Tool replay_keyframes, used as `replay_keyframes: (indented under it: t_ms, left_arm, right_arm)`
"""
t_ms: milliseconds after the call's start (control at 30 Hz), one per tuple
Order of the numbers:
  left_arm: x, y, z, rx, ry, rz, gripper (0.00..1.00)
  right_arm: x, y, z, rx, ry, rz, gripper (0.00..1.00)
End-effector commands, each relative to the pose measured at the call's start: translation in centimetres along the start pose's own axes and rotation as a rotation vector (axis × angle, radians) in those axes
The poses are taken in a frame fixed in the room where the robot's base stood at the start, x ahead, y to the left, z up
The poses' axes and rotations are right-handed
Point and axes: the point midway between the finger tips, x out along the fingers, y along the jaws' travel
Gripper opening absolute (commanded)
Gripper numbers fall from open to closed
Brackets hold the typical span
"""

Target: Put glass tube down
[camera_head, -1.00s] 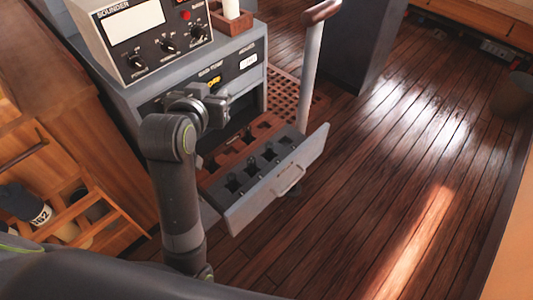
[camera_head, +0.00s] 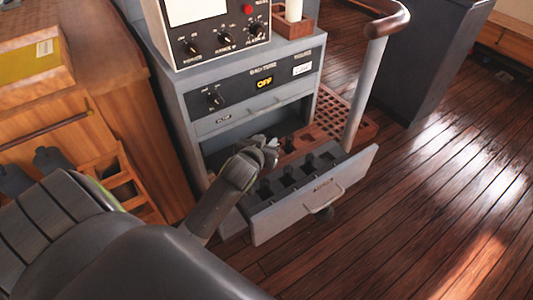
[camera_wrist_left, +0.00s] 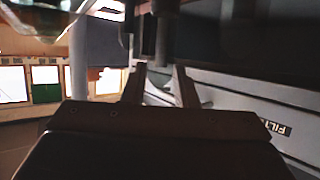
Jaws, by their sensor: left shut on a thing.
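My left gripper (camera_head: 264,152) is at the cabinet front, by the left back part of the open drawer (camera_head: 318,204). The drawer is grey, with a handle on its front and dark slots in a row inside. In the left wrist view the two fingers of the gripper (camera_wrist_left: 160,88) point up the picture, with a narrow gap between them. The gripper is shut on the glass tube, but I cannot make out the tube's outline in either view. My right gripper is not in view.
The grey cabinet (camera_head: 262,98) carries a sounder box (camera_head: 208,45) and a wooden holder (camera_head: 293,27) with a white cylinder. A post with a wooden handle (camera_head: 387,24) stands right of the drawer. Wooden furniture (camera_head: 125,95) is on the left. The plank floor at right is clear.

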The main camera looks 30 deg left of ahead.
Motion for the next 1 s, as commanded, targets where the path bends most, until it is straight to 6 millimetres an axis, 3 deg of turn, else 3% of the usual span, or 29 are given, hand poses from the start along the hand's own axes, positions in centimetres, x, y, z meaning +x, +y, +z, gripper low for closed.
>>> replay_keyframes:
  t_ms: [267,667,700,733,1000]
  left_arm:
    - [1.4,0.0,3.4,0.001,-0.002,0.001,0.04]
    - [1.6,0.0,3.8,0.001,0.0,0.001,0.04]
    - [1.5,0.0,3.8,0.001,0.0,0.0,0.3]
    - [1.5,0.0,3.7,0.001,0.0,0.0,0.34]
    - [1.5,0.0,3.7,0.001,0.0,0.001,0.35]
  right_arm:
    - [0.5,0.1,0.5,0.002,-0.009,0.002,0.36]
    - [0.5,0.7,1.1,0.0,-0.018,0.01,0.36]
    - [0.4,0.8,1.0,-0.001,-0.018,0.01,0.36]
    - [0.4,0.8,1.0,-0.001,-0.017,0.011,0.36]
    - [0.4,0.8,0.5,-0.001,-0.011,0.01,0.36]
